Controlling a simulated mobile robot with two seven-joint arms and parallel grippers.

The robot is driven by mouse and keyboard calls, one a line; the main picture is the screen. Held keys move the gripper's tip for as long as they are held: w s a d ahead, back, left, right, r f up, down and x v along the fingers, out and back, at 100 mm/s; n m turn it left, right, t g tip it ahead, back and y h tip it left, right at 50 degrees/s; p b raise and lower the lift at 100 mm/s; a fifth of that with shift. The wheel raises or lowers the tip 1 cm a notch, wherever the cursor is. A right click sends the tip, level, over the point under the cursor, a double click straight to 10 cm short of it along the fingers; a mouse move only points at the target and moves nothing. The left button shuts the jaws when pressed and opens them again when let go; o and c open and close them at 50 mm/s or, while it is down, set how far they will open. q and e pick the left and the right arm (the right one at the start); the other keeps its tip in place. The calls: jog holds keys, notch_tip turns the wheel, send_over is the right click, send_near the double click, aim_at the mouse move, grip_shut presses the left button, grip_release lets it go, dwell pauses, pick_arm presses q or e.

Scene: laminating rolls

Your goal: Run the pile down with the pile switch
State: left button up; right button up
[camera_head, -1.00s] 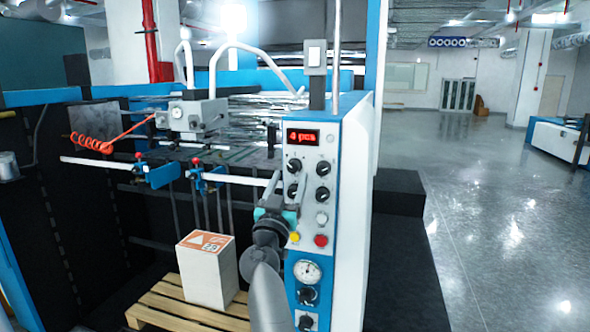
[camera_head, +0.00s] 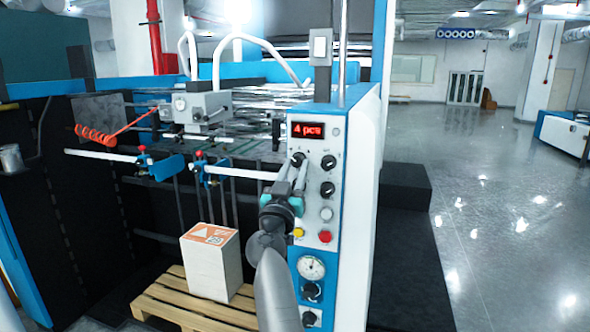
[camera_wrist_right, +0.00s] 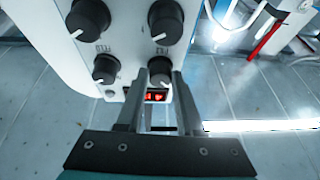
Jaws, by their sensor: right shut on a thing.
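The control panel (camera_head: 313,220) has a red display (camera_head: 308,130) reading "4 pcs" and several black knobs. My right gripper (camera_head: 294,170) is at the upper-left black knob (camera_head: 298,159) just below the display. In the right wrist view my fingers (camera_wrist_right: 160,85) are shut on that knob (camera_wrist_right: 160,70), one on each side. The pile is a white stack (camera_head: 212,263) with an orange-and-white top on a wooden pallet (camera_head: 170,305) inside the machine. My left gripper is not in view.
A yellow button (camera_head: 299,232), a red button (camera_head: 325,236) and a dial gauge (camera_head: 311,267) sit lower on the panel, close to my right arm. Bars with blue clamps (camera_head: 166,168) cross above the stack. Open floor (camera_head: 490,220) lies to the right.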

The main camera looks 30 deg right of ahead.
grip_shut()
jog(key=shift+m, duration=0.5)
jog(key=m+g+h, duration=0.1)
jog(key=m, duration=0.1)
jog(key=m+g+h+b, duration=0.1)
jog(key=m, duration=0.2)
jog(key=shift+w+a+g, duration=0.2)
jog(key=shift+g, duration=0.2)
jog(key=shift+w+a+r+m+g+h+b, duration=0.15)
jog(key=shift+m+g, duration=0.35)
jog(key=shift+m, duration=0.65)
jog(key=shift+s+d+m+g+h+b, duration=0.15)
jog(key=shift+m+g, duration=0.35)
jog(key=shift+m, duration=0.6)
jog(key=shift+w+a+r+m+g+h+b, duration=0.15)
jog(key=shift+m+g, duration=0.35)
jog(key=shift+m, duration=0.65)
jog(key=shift+f, duration=0.1)
jog(key=o, duration=0.8)
grip_release()
jog(key=shift+f, duration=0.1)
